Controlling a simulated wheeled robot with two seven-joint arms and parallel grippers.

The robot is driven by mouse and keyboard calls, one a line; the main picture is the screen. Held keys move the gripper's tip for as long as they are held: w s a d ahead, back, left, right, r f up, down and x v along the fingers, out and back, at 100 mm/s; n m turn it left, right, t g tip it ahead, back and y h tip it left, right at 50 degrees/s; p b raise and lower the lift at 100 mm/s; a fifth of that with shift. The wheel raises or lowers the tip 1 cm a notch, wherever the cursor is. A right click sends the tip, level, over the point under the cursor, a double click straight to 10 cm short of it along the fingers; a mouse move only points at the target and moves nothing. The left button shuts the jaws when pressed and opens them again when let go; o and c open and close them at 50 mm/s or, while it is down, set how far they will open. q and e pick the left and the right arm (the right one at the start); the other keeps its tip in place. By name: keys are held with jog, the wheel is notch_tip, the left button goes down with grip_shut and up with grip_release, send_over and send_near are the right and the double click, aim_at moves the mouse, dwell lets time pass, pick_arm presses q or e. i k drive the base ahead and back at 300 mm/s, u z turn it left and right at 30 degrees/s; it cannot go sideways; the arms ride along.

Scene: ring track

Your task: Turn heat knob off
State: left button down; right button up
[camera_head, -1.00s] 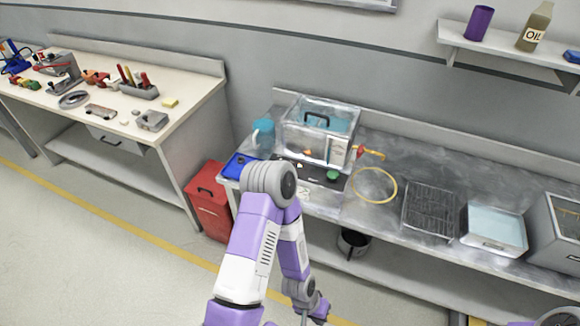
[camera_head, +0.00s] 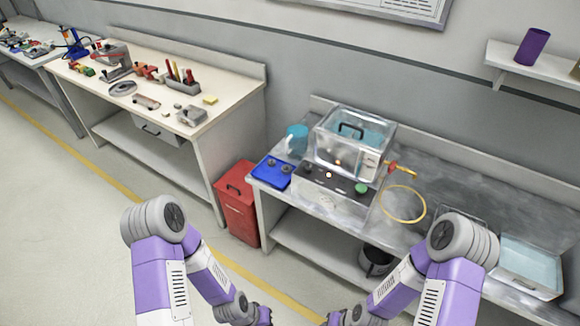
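A metal tank unit (camera_head: 352,135) with a clear, bluish top and a dark handle stands on the steel bench. Its front control panel (camera_head: 325,181) has small dark and pale spots and a green round part (camera_head: 361,188) at the right end. Which of these is the heat knob, and how it is turned, is too small to tell. My two arms come up from the bottom and bend back down, well short of the panel. Both forearms run off the bottom edge, and my gripper fingertips are out of the frame.
A blue tray (camera_head: 272,172) with dark round items and a blue jug (camera_head: 297,138) sit left of the tank. A red-handled valve (camera_head: 400,168) and a yellow ring (camera_head: 402,204) are at its right. A red bin (camera_head: 238,203) stands on the floor beside the bench.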

aim_at(307, 168)
jog(key=z, duration=1.45)
jog(key=i, duration=0.65)
jog(key=u, duration=2.2)
